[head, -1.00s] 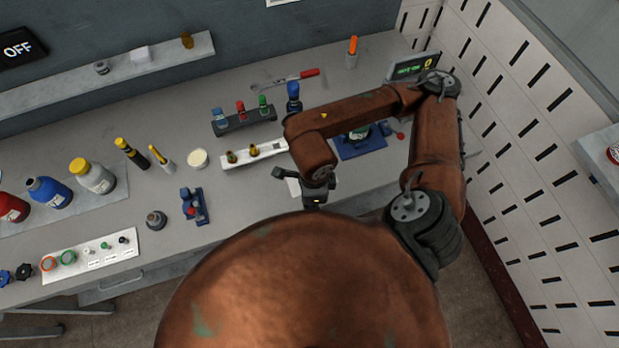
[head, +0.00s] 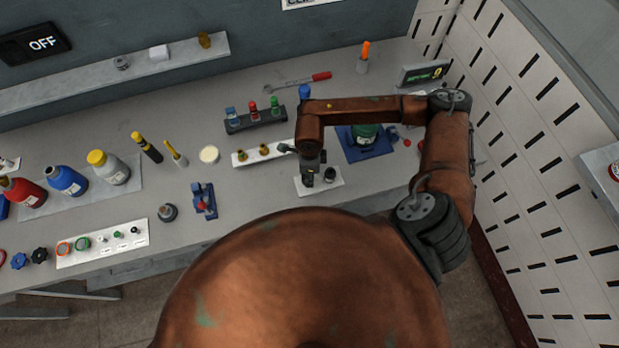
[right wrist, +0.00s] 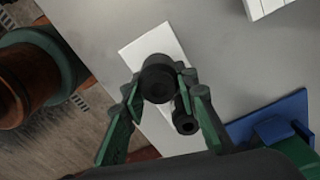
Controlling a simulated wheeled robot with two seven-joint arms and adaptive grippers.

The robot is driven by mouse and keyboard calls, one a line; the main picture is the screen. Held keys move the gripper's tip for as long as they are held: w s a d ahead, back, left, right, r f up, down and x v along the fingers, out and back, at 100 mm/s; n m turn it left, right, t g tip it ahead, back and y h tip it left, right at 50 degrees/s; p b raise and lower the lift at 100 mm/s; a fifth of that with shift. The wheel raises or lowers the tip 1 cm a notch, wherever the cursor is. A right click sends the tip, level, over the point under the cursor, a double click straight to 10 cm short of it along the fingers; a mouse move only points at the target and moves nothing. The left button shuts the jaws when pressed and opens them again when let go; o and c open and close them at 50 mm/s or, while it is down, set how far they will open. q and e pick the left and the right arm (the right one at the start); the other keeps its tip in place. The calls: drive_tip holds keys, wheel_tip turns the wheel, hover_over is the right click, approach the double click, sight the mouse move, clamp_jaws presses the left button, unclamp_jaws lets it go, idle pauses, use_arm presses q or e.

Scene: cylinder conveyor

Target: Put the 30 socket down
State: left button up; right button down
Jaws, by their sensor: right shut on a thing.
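My right gripper (right wrist: 158,92) is shut on a dark cylindrical socket (right wrist: 158,75), seen end-on between its fingertips in the right wrist view. The held socket is over the white plate (right wrist: 149,47); I cannot tell whether it touches the plate. A second, smaller dark socket (right wrist: 186,124) is beside the right finger, and it also shows in the head view (head: 330,174). In the head view my right gripper (head: 309,181) is over the left part of the white plate (head: 320,188). No size marking is legible. My left gripper is not in view.
A blue fixture (head: 366,152) with a green item stands right of the plate. A white strip (head: 241,159) with brass pieces lies to the upper left, with a dark rack (head: 240,125) of colored-top items behind.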

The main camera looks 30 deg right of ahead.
wheel_tip(320, 180, down, 2)
drive_tip(key=shift+s+f, duration=0.1)
drive_tip(key=shift+f, duration=0.05)
drive_tip(key=shift+f, duration=0.2)
drive_tip(key=c, duration=1.5)
unclamp_jaws()
drive_tip(key=shift+r, duration=0.1)
drive_tip(key=shift+r, duration=0.2)
wheel_tip(320, 180, up, 12)
drive_tip(key=shift+f+b, duration=0.1)
drive_tip(key=shift+b, duration=0.7)
